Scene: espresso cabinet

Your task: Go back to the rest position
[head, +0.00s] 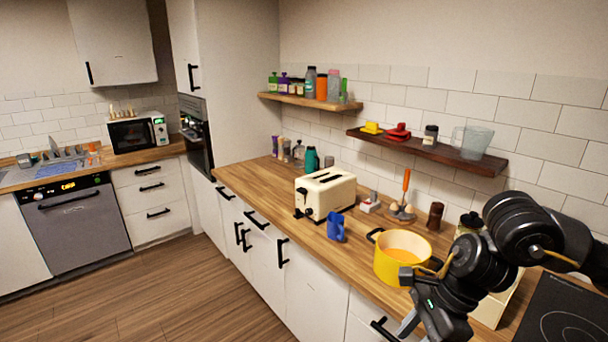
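My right arm comes in from the right in the head view, in front of the counter. Its gripper (418,325) is at the bottom edge, low in front of the yellow pot, and partly cut off by the frame. I cannot tell whether its fingers are open or shut. My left gripper is not in view.
The wooden counter (238,180) holds a cream toaster (325,194), a blue mug (335,225), a yellow pot (401,257) and a dark hob (565,318). Two wall shelves hang above. A microwave (138,133) stands at the back left. The floor (165,285) at left is clear.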

